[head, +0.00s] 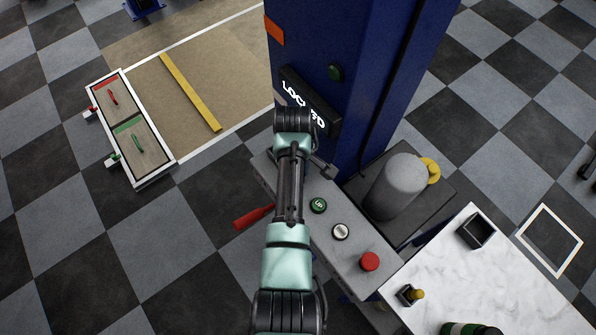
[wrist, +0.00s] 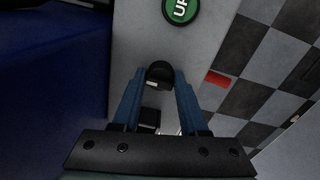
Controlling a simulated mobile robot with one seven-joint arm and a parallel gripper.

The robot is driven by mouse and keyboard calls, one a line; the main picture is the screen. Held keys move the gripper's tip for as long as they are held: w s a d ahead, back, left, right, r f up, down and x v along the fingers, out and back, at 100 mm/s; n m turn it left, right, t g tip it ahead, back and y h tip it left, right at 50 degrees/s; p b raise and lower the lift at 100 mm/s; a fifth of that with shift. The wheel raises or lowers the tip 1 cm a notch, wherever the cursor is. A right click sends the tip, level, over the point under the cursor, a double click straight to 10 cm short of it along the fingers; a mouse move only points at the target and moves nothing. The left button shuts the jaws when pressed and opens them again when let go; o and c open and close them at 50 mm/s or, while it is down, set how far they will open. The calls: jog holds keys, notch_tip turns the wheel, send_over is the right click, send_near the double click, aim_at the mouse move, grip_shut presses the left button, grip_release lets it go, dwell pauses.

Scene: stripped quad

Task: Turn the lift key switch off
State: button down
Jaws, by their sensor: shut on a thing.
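The lift key switch shows in the wrist view as a dark rounded knob (wrist: 160,72) on the grey control panel, below the green UP button (wrist: 181,9). My gripper (wrist: 159,82) has its blue fingers closed on either side of this knob. In the head view my arm hides the key switch and the fingertips. A sign (head: 292,100) on the blue post, partly covered by my arm, appears to read LOCKED.
The blue lift post (head: 335,45) rises just beyond the panel. A red handle (head: 254,216) sticks out left of the panel. A grey cylinder (head: 398,185) stands to the right, and a marble-topped table (head: 490,285) is at the lower right. A tray (head: 165,165) lies on the floor at left.

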jog(key=shift+a, duration=0.1)
dwell(0.3)
jog(key=shift+c, duration=2.3)
grip_release()
notch_tip(320, 180, up, 13)
jog(key=b, duration=0.1)
jog(key=shift+s+a, duration=0.2)
